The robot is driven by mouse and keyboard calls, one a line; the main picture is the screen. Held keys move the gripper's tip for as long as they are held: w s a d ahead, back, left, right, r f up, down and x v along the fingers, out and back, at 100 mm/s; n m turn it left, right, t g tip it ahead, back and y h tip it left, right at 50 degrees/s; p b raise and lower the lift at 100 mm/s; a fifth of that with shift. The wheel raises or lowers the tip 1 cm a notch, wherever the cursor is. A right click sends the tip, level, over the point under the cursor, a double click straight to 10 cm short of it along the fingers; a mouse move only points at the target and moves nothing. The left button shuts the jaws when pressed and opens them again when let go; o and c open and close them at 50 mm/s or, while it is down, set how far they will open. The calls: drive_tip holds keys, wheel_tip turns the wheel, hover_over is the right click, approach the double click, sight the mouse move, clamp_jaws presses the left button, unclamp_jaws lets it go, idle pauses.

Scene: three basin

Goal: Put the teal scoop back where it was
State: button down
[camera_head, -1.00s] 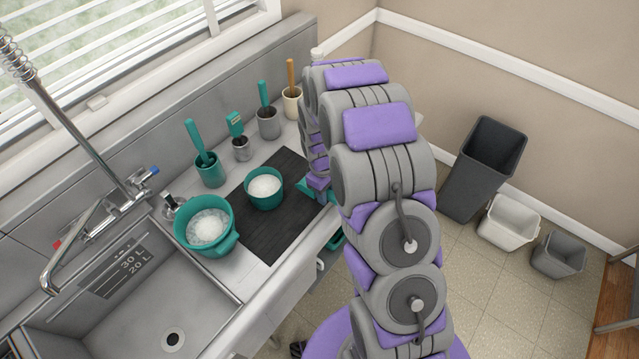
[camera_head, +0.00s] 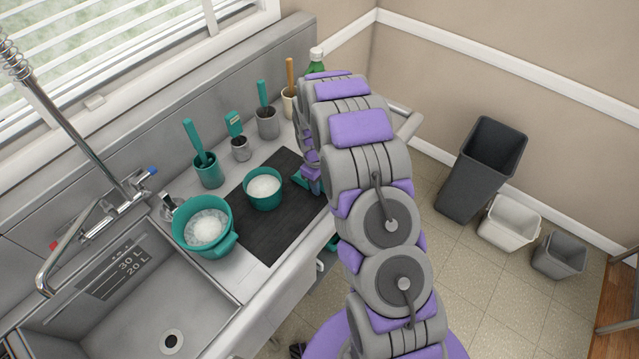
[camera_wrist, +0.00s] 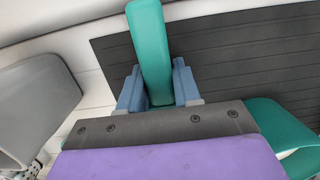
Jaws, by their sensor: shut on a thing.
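My gripper (camera_head: 311,178) is over the right side of the dark mat, partly hidden by my arm. In the wrist view, my gripper (camera_wrist: 157,88) is shut on a teal handle (camera_wrist: 150,40), which I take as the teal scoop. A teal part of the scoop (camera_head: 299,181) shows just left of the gripper in the head view; the rest is hidden. A teal bowl (camera_head: 264,198) of white contents stands on the mat, left of the gripper. A curved teal rim (camera_wrist: 280,120) shows at lower right in the wrist view; I cannot tell which object it belongs to.
The dark mat (camera_head: 262,232) lies on the counter. A teal pot (camera_head: 187,236) with foamy white contents stands beside the sink (camera_head: 130,300). Behind are a teal holder (camera_head: 208,174), a small metal cup (camera_head: 241,151), a grey holder (camera_head: 268,126) and a cream holder (camera_head: 288,107), with tools.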

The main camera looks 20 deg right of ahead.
drive_tip(key=c, duration=0.8)
unclamp_jaws()
drive_tip(key=shift+f, duration=0.1)
drive_tip(key=r, duration=0.7)
drive_tip(key=w+r+p, duration=0.1)
drive_tip(key=r, duration=0.3)
drive_tip(key=shift+a+r, duration=0.1)
drive_tip(key=shift+a, duration=0.25)
drive_tip(key=s+a+r+m, duration=0.2)
drive_tip(key=s+r+m, duration=0.1)
drive_tip(key=s+r, duration=1.35)
drive_tip(key=s+r+m, duration=0.1)
drive_tip(key=s, duration=0.7)
drive_tip(key=s+r+m, duration=0.1)
drive_tip(key=s, duration=0.7)
drive_tip(key=s+r+m, duration=0.1)
drive_tip(key=s+m, duration=0.1)
drive_tip(key=s, duration=0.6)
drive_tip(key=shift+s+a+r+g+y, duration=0.1)
drive_tip(key=shift+s+a+g+y, duration=0.05)
drive_tip(key=shift+a+g+y, duration=0.25)
